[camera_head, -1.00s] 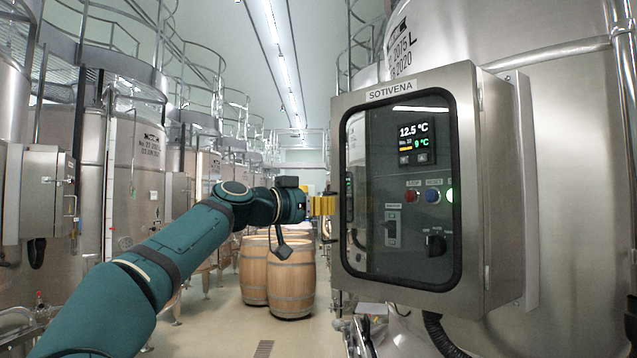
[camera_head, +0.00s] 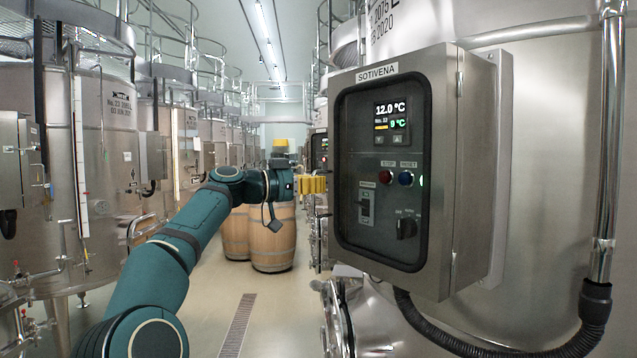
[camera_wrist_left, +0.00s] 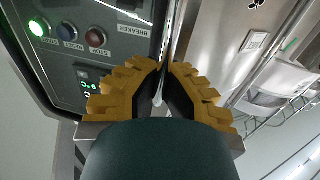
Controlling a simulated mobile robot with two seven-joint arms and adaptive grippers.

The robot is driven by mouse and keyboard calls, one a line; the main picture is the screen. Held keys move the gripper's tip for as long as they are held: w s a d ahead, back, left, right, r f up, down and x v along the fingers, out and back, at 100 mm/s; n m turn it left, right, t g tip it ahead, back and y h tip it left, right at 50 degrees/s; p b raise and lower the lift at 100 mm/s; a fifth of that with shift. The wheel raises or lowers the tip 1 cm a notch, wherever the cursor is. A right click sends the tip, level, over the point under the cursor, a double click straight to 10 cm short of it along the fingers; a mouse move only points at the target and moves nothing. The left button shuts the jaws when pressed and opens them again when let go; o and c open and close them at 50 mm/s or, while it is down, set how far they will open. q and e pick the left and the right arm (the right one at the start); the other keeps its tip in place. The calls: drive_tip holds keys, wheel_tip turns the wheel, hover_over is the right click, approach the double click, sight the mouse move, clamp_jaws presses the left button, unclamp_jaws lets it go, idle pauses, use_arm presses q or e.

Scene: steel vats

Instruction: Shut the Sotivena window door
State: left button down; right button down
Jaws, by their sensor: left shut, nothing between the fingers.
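The Sotivena window door (camera_head: 345,150) is a steel front with a dark, black-rimmed window on the control box (camera_head: 478,170) at right. It looks flush or nearly flush with the box; a small gap cannot be ruled out. Its display, buttons and switches show through the window. My left gripper (camera_head: 325,184) has yellow fingers and is shut and empty, at the door's left edge; touching or just apart is unclear. In the left wrist view, the gripper (camera_wrist_left: 165,68) has its fingertips together beside a narrow steel edge, with the lit button panel (camera_wrist_left: 75,40) at left. My right gripper is not in view.
Steel vats (camera_head: 105,170) line the left side, and a large vat (camera_head: 550,150) stands behind the box. Wooden barrels (camera_head: 272,240) stand behind my left arm. A black hose (camera_head: 480,348) runs below the box. The aisle floor (camera_head: 200,300) is open.

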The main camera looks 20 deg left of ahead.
use_arm(q)
drive_tip(key=shift+a+r, duration=0.15)
drive_tip(key=shift+a, duration=0.1)
drive_tip(key=c, duration=1)
unclamp_jaws()
drive_tip(key=shift+a, duration=0.15)
drive_tip(key=shift+c, duration=0.2)
drive_tip(key=shift+a, duration=0.15)
drive_tip(key=shift+d, duration=0.25)
drive_tip(key=v, duration=1.2)
